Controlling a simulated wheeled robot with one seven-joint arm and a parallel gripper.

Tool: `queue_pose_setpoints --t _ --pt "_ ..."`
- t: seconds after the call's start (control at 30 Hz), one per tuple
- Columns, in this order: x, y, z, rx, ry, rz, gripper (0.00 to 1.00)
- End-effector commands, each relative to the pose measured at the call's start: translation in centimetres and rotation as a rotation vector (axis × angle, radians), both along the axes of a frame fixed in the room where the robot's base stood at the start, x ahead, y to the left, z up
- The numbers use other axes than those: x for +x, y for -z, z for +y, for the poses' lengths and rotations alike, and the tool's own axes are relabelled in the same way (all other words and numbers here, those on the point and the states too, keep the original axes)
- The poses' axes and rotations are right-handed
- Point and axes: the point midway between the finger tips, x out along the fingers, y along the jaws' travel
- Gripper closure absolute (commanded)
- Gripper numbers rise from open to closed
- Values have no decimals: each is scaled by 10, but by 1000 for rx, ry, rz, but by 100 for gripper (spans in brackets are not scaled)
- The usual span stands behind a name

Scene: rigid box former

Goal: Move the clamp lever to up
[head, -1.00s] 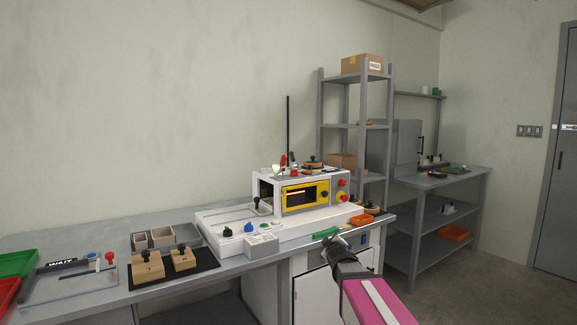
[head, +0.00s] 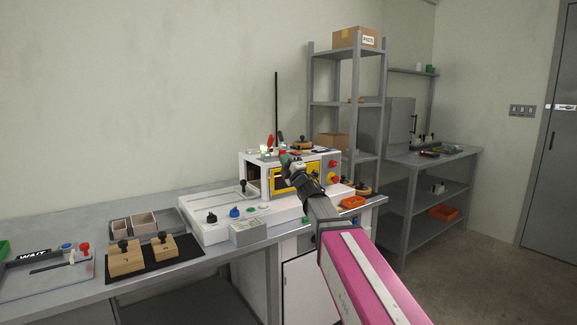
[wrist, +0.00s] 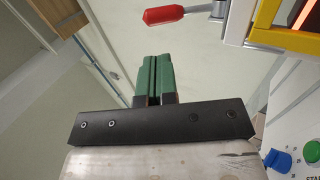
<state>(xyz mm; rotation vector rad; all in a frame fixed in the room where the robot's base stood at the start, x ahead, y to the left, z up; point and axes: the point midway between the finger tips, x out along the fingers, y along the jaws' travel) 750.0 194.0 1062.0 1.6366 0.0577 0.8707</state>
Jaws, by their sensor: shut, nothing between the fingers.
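The box former (head: 215,223) is a white machine on the bench, with a yellow-framed window (head: 316,180) in its upper housing. A lever with a red handle (head: 270,141) stands at the housing's top left; I take it as the clamp lever. In the wrist view a red handle (wrist: 163,15) on a pale metal arm lies at the top, pointing left. My gripper (head: 286,160) is in front of the housing's upper edge, covering part of the window. Its green fingers (wrist: 153,75) are together and empty, apart from the red handle.
Red knobs (head: 333,153) sit on the housing's right side. A black-knobbed lever (head: 243,185) and a blue knob (head: 234,211) are on the white base. A grey box (head: 248,231) stands in front. A metal shelf (head: 347,104) is behind at right.

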Motion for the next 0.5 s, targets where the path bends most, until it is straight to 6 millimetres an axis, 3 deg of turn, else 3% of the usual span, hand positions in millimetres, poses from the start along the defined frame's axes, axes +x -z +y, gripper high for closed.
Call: queue_pose_setpoints --t 0.2,0.5 --pt "34 -22 21 1 -1 0 100" --pt "60 -41 40 1 -1 0 100"
